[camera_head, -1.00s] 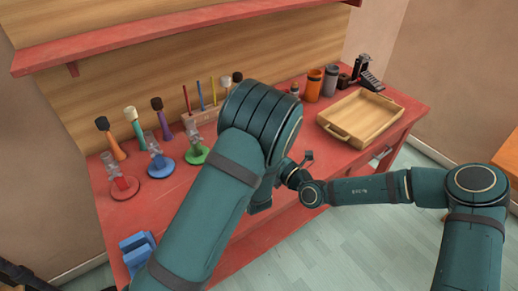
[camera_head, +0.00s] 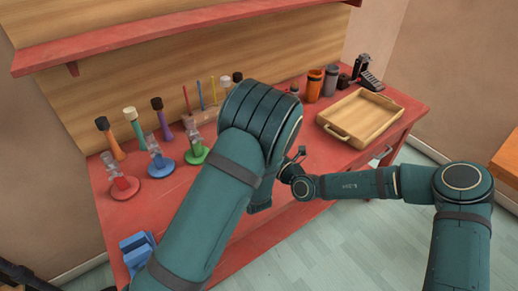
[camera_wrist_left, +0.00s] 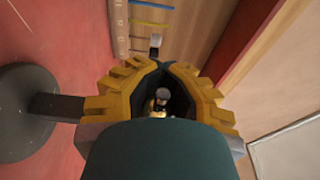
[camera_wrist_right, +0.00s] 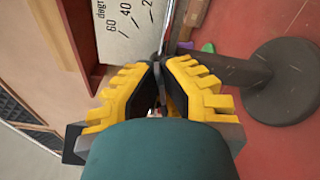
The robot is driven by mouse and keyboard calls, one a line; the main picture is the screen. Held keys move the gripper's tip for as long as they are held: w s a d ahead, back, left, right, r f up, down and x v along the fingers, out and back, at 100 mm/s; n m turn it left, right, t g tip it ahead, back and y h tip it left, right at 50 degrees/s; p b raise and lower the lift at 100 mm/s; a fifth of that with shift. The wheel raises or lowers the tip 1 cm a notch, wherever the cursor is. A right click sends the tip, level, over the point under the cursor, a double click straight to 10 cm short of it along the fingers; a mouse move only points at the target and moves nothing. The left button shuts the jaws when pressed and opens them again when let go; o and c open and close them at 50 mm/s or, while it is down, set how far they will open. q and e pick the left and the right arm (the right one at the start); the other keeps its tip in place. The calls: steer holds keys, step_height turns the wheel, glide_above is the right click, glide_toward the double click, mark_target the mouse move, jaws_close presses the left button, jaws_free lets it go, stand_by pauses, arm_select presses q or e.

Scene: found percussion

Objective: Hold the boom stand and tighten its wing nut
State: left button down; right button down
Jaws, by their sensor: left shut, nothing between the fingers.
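The boom stand is mostly hidden behind my left arm in the head view. Its dark round base (camera_wrist_left: 28,112) and dark pole (camera_wrist_left: 56,106) show at the left of the left wrist view, the pole running behind my finger. My left gripper (camera_wrist_left: 163,66) is shut, its yellow fingertips together beside the stand. A small grey and brass-coloured piece (camera_wrist_left: 161,98) shows between the finger bodies; I cannot tell if it is the wing nut. In the right wrist view, the base (camera_wrist_right: 284,84) is at right and the pole (camera_wrist_right: 232,66) leads to my right gripper (camera_wrist_right: 163,68), whose fingertips close around it.
A wooden tray (camera_head: 360,118) lies at the right of the red table (camera_head: 192,194). Orange and grey cups (camera_head: 313,86) stand behind. Coloured clamp stands (camera_head: 122,186) and mallets (camera_head: 111,138) line the left. A blue block (camera_head: 138,252) sits at the front left corner.

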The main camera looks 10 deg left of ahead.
steer(key=shift+m, duration=1.6)
steer(key=c, duration=1.1)
jaws_free()
steer(key=shift+d, duration=0.15)
steer(key=v, duration=1.1)
steer(key=shift+s+d, duration=0.25)
steer(key=shift+s, duration=0.1)
